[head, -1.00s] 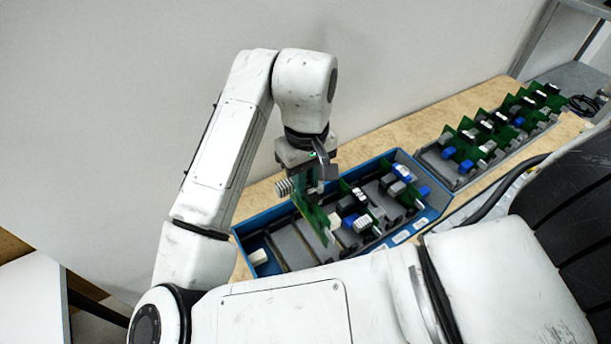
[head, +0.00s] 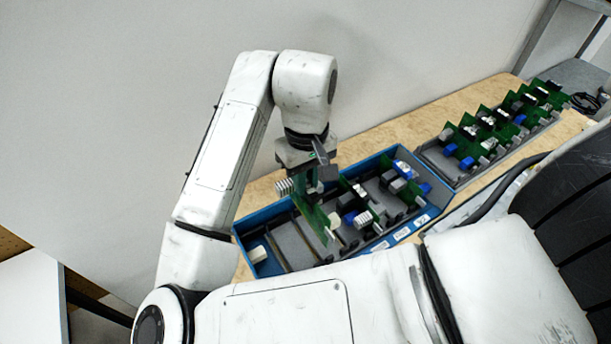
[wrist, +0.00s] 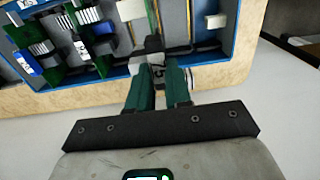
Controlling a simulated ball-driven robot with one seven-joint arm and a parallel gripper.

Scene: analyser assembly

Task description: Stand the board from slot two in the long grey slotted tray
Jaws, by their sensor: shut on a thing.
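My gripper (head: 308,184) is shut on a green board (head: 316,216) over the left-middle part of the blue box (head: 237,238). The board stands upright, with a pale grey finned block on its left side. I cannot tell if its lower edge still sits in a slot. In the wrist view, the teal fingers (wrist: 160,84) close on a dark tab with a white label, and the board shows nearly edge-on. The long grey slotted tray (head: 436,166) lies at the right, beyond the box, with several green boards standing in it.
Other green boards (head: 352,190) stand in the blue box to the right of the held one. Empty slots (head: 290,243) lie to its left, with a white block (head: 257,254) at the end. A wall rises behind the wooden bench (head: 385,133). Dark cables (head: 584,103) lie past the tray.

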